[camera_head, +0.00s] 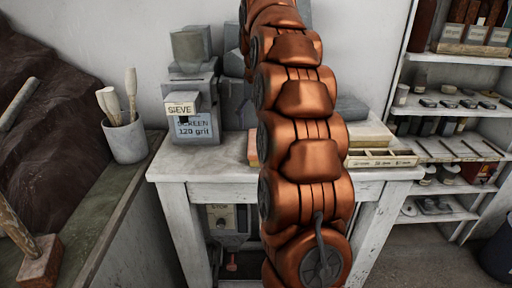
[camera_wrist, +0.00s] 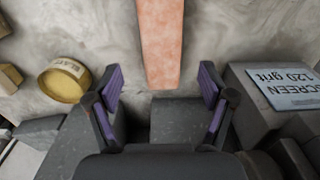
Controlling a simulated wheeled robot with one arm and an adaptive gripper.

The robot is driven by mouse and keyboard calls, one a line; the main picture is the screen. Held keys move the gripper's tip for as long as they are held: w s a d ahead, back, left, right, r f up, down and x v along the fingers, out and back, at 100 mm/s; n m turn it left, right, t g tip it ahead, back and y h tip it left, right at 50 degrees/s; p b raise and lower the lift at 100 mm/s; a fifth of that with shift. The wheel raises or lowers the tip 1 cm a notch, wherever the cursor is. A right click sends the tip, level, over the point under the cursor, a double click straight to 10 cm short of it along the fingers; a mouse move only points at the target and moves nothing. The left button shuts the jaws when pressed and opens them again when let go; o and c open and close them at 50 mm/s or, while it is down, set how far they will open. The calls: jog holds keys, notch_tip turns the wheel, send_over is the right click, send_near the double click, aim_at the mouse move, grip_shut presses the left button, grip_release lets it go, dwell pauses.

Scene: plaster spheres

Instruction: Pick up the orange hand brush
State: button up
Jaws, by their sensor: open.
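A long, mottled orange-pink bar, which looks like the orange hand brush (camera_wrist: 161,42), runs from the top edge of the wrist view down to the space between my fingers. Its far end is cut off and no bristles show. In the head view a small orange-pink piece (camera_head: 252,149) shows beside my arm on the white table, probably the same thing. My gripper (camera_wrist: 160,72) is open, with a purple-padded finger on either side of the bar's near end, apart from it. In the head view my arm hides the gripper.
A grey block with a "SCREEN 120 grit" label (camera_wrist: 286,86) stands close on the right in the wrist view. A round yellow tin (camera_wrist: 63,80) lies on the left. In the head view, a divided tray (camera_head: 381,160) sits on the table's right side and shelves (camera_head: 452,150) stand further right.

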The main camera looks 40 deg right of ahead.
jog(key=shift+s+a+f+p, duration=0.1)
jog(key=shift+f+p, duration=0.1)
jog(key=shift+f, duration=0.65)
jog(key=shift+w+a+f+p, duration=0.1)
jog(key=shift+f+p, duration=0.1)
jog(key=shift+f, duration=0.6)
jog(key=shift+s+a+f+p, duration=0.1)
jog(key=shift+f+p, duration=0.1)
jog(key=shift+f, duration=0.65)
jog(key=shift+d+f, duration=0.1)
jog(key=shift+f, duration=0.95)
jog(key=shift+c, duration=0.2)
jog(key=c, duration=1.3)
jog(key=shift+r, duration=0.15)
